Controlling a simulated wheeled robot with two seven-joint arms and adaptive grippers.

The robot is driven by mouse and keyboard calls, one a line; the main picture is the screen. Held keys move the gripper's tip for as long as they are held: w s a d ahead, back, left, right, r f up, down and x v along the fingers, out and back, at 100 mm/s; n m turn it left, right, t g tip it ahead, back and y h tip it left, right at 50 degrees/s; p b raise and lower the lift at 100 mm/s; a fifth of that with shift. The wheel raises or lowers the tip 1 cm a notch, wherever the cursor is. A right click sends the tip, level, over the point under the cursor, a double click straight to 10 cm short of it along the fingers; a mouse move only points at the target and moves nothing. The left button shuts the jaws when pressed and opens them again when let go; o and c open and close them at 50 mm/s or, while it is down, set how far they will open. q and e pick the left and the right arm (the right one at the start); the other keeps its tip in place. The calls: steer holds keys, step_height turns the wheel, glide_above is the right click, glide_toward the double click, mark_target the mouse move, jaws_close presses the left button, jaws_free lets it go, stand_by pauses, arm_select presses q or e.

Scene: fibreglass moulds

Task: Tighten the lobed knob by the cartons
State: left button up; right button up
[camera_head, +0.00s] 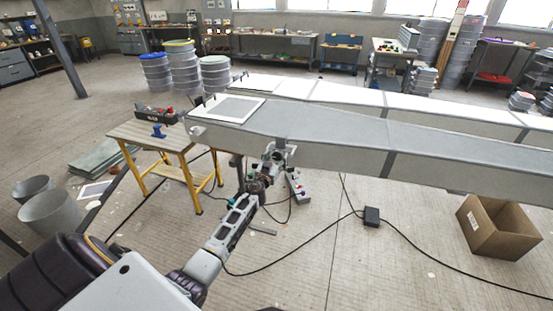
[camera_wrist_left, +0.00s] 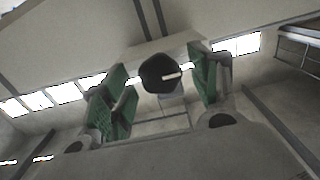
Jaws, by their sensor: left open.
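A dark round knob (camera_wrist_left: 158,74) with a pale stripe across it shows in the left wrist view, in front of a pale mount under the mould. Its lobes are not clear. My left gripper (camera_wrist_left: 160,86) is open, with a green pad on either side of the knob; I see a gap on each side and cannot tell the depth between them. In the head view my left gripper (camera_head: 275,154) is at the near side of the long grey mould (camera_head: 330,125), where the knob cannot be made out. An open brown carton (camera_head: 497,228) stands on the floor at the right. My right gripper is out of view.
A yellow-legged wooden table (camera_head: 150,133) with tools stands left of the mould. A grey control box (camera_head: 297,187) hangs near my gripper. Black cables and a small black box (camera_head: 371,216) lie on the floor. Grey buckets (camera_head: 48,212) stand at left.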

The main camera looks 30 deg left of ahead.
arm_select(q)
steer(key=shift+w+a, duration=0.15)
steer(key=shift+w, duration=0.45)
steer(key=shift+c, duration=0.4)
steer(key=c, duration=0.9)
steer(key=shift+c, duration=0.2)
